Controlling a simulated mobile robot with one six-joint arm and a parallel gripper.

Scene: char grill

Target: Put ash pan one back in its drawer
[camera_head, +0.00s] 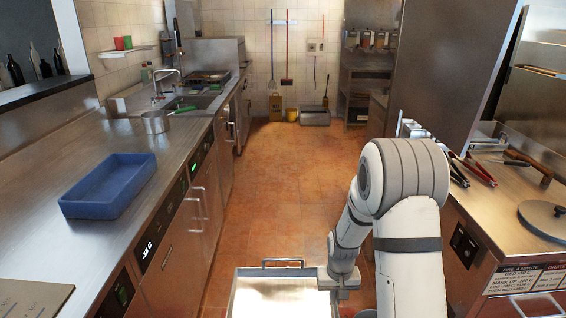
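A shallow, pale metal pan (262,294), which looks like the ash pan, is at the bottom centre, cut off by the lower picture edge. A bar handle stands along its far rim. My gripper (341,284) points down at the pan's right rim, overlapping it in the picture. Its fingers are too small and partly hidden to show whether they are shut on the rim. What the pan rests on is out of view. A steel handle (539,306) shows at the lower right, below the labelled front of the right counter; whether it belongs to the pan's drawer is unclear.
A steel counter on the left (150,200) carries a blue tray (108,187) and a steel pot (155,122). The right counter (505,205) holds tongs (478,170) and a round lid (548,220). The tiled floor (283,185) between them is clear; buckets and brooms stand at the far wall.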

